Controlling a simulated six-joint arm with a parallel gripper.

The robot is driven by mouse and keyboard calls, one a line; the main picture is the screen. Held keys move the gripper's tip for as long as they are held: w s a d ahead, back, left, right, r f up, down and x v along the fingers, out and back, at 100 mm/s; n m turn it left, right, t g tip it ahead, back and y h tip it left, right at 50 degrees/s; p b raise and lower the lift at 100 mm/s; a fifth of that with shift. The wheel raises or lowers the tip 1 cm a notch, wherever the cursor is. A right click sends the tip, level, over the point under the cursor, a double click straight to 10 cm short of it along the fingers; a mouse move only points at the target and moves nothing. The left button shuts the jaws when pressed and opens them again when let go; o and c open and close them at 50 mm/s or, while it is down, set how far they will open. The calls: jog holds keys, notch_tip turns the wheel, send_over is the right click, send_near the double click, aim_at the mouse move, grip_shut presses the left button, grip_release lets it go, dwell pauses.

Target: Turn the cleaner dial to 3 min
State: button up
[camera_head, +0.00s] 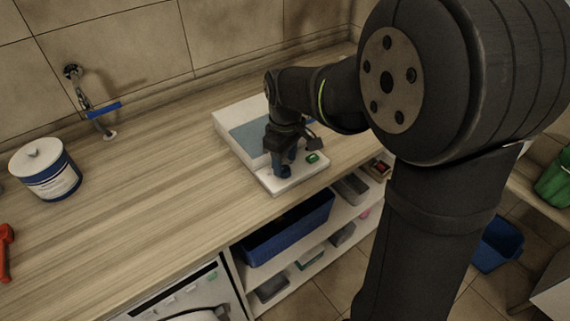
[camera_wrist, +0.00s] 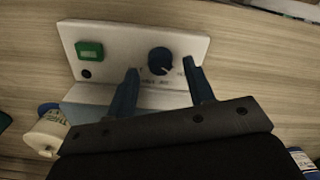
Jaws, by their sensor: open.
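The cleaner (camera_head: 226,121) is a white box with a blue-grey basin, standing on the wooden counter. Its white front panel (camera_wrist: 110,38) carries a dark blue round dial (camera_wrist: 160,61) with a pale pointer mark and small print around it, too small to read. A green switch (camera_wrist: 89,50) sits to the left of the dial in the wrist view; it also shows in the head view (camera_head: 312,157). My gripper (camera_wrist: 160,78) is open, with its two blue fingers apart, one toward each side of the dial. I cannot tell whether either finger touches it. In the head view my arm hides the dial.
A white lidded tub with a blue band (camera_head: 48,172) stands at the left of the counter. A tap with a blue handle (camera_head: 104,109) is on the wall side. A red object (camera_head: 5,250) lies at the left edge. The counter between them and the cleaner is clear.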

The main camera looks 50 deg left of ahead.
jog(key=shift+f, duration=1.05)
jog(key=c, duration=1)
